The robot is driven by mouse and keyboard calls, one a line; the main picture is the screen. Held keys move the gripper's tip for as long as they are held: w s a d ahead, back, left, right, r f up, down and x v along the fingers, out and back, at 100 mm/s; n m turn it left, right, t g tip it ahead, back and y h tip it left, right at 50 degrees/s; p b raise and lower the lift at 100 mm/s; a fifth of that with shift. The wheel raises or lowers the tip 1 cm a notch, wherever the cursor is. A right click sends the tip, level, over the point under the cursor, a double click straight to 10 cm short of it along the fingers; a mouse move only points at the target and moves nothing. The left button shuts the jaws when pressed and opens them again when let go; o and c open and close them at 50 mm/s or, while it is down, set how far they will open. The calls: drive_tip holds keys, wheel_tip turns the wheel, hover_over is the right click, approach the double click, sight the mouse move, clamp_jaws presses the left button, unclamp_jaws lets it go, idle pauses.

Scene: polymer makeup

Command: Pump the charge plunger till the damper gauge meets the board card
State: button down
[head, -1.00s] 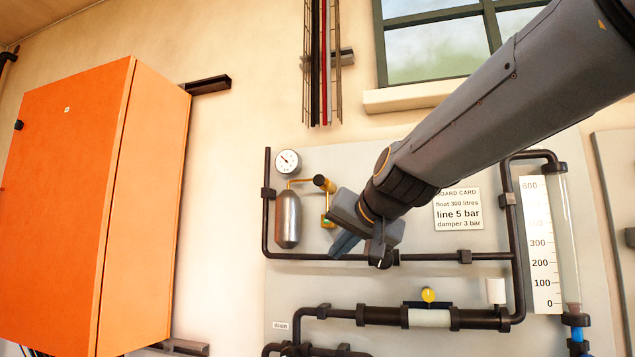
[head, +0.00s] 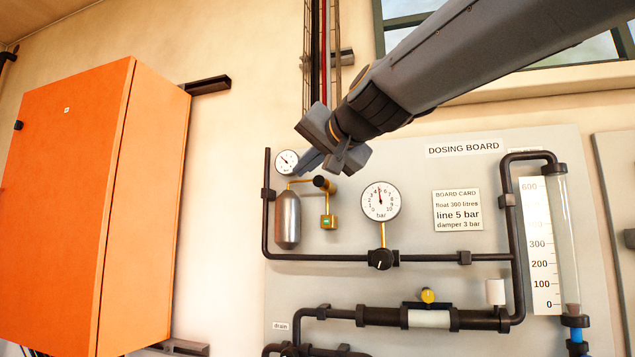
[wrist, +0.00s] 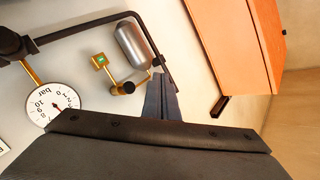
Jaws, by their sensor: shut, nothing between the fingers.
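The small damper gauge (head: 287,162) is at the board's upper left, partly behind my fingers; its needle leans to the upper left and its figures are too small to read. Below it hangs the silver damper bottle (head: 288,219), also in the wrist view (wrist: 132,44). A dark-capped plunger (head: 324,184) on brass pipework is beside the bottle and shows in the wrist view (wrist: 123,88). The board card (head: 458,211) reads float 300 litres, line 5 bar, damper 3 bar. My gripper (head: 303,168) is shut and empty, above and left of the plunger in the head view.
A brass block with a green label (head: 328,222) hangs below the plunger. The larger bar gauge (head: 381,201) points near 5, above a black knob (head: 380,259). Dark pipes cross the board. An orange cabinet (head: 70,205) juts out at left; vertical cables (head: 323,60) run above.

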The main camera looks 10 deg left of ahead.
sight(320, 180)
drive_tip(key=w+b, duration=0.2)
drive_tip(key=w, duration=0.6)
drive_tip(key=shift+w+d+b, duration=0.3)
drive_tip(key=shift+w+b, duration=0.05)
drive_tip(key=shift+w, duration=0.05)
idle(1.8)
drive_tip(key=shift+w, duration=0.4)
drive_tip(key=shift+w+d+b, duration=0.2)
drive_tip(key=shift+w+b, duration=0.1)
drive_tip(key=shift+w, duration=1.25)
idle(1.5)
drive_tip(key=shift+s, duration=0.1)
drive_tip(key=shift+s+a, duration=0.2)
drive_tip(key=shift+s, duration=1.65)
